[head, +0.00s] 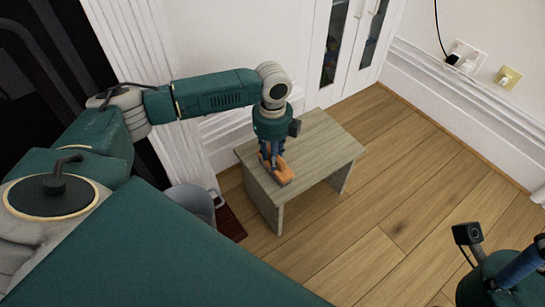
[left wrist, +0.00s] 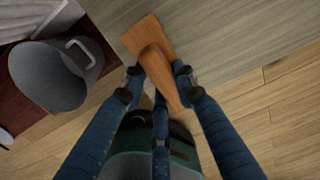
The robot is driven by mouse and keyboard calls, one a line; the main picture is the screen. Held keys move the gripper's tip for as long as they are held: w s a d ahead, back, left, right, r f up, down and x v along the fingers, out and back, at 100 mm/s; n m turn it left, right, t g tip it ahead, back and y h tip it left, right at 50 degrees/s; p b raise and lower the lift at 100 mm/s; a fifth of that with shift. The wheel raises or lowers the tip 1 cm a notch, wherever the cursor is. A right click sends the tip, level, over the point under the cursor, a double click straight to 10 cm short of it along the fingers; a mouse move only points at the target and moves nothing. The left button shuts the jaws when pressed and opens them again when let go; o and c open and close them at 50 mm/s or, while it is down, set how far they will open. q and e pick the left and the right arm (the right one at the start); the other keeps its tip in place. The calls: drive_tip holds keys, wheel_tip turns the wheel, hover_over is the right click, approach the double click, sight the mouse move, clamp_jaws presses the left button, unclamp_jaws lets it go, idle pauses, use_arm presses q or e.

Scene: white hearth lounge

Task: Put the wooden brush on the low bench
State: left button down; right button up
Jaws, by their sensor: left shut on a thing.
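The wooden brush (head: 284,175) is orange-brown. My left gripper (head: 271,155) points down and is shut on it. In the left wrist view the brush (left wrist: 148,38) has its handle between the two fingertips of my left gripper (left wrist: 158,77), and its wide end lies across the edge of the bench top. The low bench (head: 325,142) is grey wood with panel legs; its top also shows in the left wrist view (left wrist: 225,30). The brush is over the near edge of the bench; I cannot tell whether it touches. My right gripper (head: 520,264) is partly cut off at lower right.
A grey bucket (left wrist: 50,75) with a handle stands on a dark red surface left of the bench; it also shows in the head view (head: 190,199). White cabinet doors (head: 350,40) and a wall are behind. Most of the bench top and the wooden floor (head: 420,180) are clear.

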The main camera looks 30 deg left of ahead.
use_arm(q)
drive_tip(key=c, duration=1.4)
unclamp_jaws()
drive_tip(key=shift+f, duration=0.1)
drive_tip(key=shift+o, duration=0.2)
